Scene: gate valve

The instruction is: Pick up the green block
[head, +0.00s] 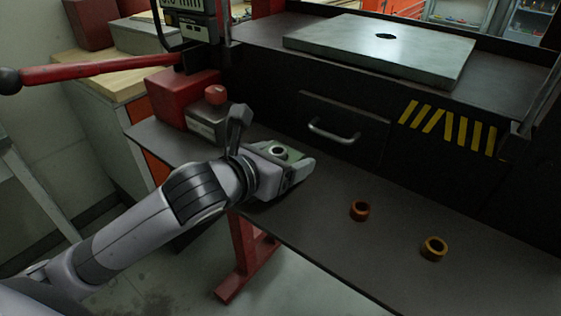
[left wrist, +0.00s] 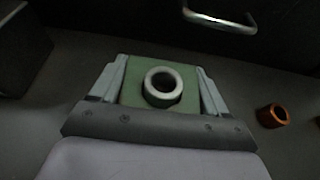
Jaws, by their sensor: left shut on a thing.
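The green block (left wrist: 134,94) sits between the two fingers of my left gripper (left wrist: 160,90) in the left wrist view. A light metal ring with a dark hole (left wrist: 176,95) shows on the block's top face. In the head view the left gripper (head: 290,162) is over the dark bench top, shut on the block (head: 291,153), of which only a small part shows. I cannot tell whether the block touches the bench top. My right gripper is in neither view.
Two orange-brown rings (head: 360,210) (head: 434,248) lie on the dark bench top (head: 400,225) to the right. A drawer handle (head: 333,132) is behind the gripper. A red box (head: 180,92) and a grey box with a red knob (head: 214,118) stand at the back left.

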